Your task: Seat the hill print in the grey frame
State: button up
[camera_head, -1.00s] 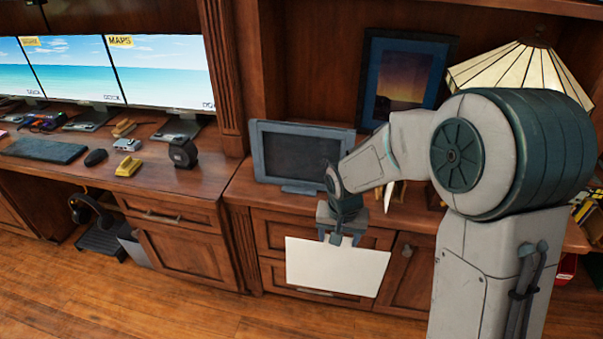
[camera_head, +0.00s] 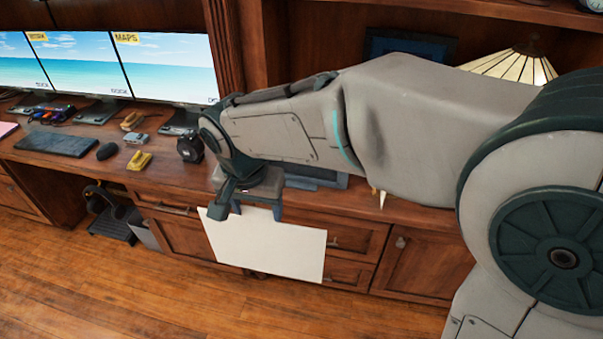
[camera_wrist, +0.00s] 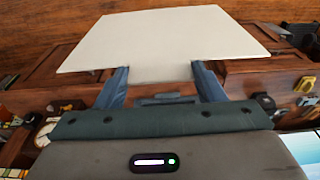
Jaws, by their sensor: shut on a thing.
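My gripper (camera_head: 246,208) is shut on the edge of a flat white sheet (camera_head: 265,243), likely the hill print, with a plain side showing. The sheet hangs tilted in front of the drawers, clear of the cabinet top. In the wrist view the sheet (camera_wrist: 165,40) reaches out beyond both fingers (camera_wrist: 160,85) and no picture shows on it. The grey frame (camera_head: 318,178) stands on the cabinet top behind my arm. Only its lower edge and foot show; my arm hides the rest.
The floor in front is clear.

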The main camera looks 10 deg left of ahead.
aim_at(300, 176)
jog(key=i, duration=1.25)
jog(key=z, duration=0.1)
